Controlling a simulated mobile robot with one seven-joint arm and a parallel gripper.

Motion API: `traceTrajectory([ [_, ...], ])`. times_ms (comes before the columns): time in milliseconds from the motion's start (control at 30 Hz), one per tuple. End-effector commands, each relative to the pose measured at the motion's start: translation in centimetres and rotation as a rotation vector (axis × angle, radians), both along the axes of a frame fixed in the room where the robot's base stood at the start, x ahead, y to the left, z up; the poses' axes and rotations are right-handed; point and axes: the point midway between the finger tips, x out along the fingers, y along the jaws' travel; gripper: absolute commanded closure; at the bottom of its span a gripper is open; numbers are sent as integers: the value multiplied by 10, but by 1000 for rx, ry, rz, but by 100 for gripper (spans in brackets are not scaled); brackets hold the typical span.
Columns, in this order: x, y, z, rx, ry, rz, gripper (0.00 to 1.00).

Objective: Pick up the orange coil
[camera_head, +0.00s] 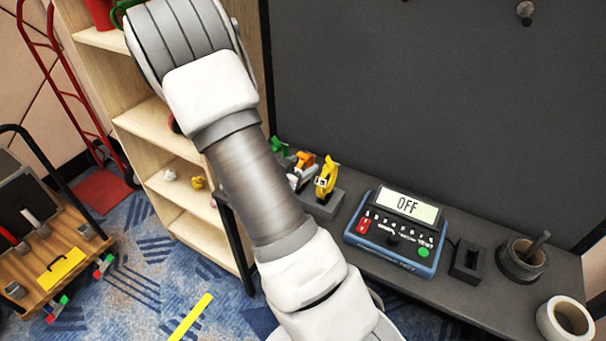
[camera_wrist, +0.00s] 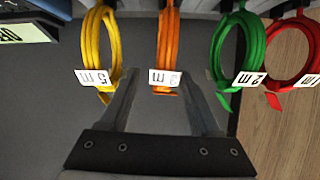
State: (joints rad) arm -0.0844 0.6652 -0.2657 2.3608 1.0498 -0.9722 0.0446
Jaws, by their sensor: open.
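The orange coil (camera_wrist: 168,45) hangs from the rack in the middle of the wrist view, with a white label near its lower end. It also shows in the head view (camera_head: 304,159), partly hidden beside my arm. My gripper (camera_wrist: 163,78) is open and empty, its two fingers pointing toward the rack. In the wrist view the orange coil lies between the fingers, one on each side. I cannot tell whether the fingertips reach around it or stop short.
A yellow coil (camera_wrist: 92,40) hangs left of the orange one; green (camera_wrist: 222,50) and red (camera_wrist: 302,55) coils hang to the right. On the dark desk (camera_head: 455,300) stand a blue device reading OFF (camera_head: 395,232), a black cup (camera_head: 522,262) and a white tape roll (camera_head: 563,322).

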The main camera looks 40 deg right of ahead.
Motion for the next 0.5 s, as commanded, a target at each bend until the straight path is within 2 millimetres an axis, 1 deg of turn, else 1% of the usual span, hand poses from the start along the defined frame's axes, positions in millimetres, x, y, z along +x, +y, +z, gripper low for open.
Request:
traceTrajectory([
  [67, 3, -5, -2, 0, -1, 0, 36],
  [300, 18, -36, -12, 0, 1, -2, 36],
  [400, 22, -43, -15, -1, 0, 0, 36],
  [500, 23, -45, -15, 0, 0, 1, 36],
])
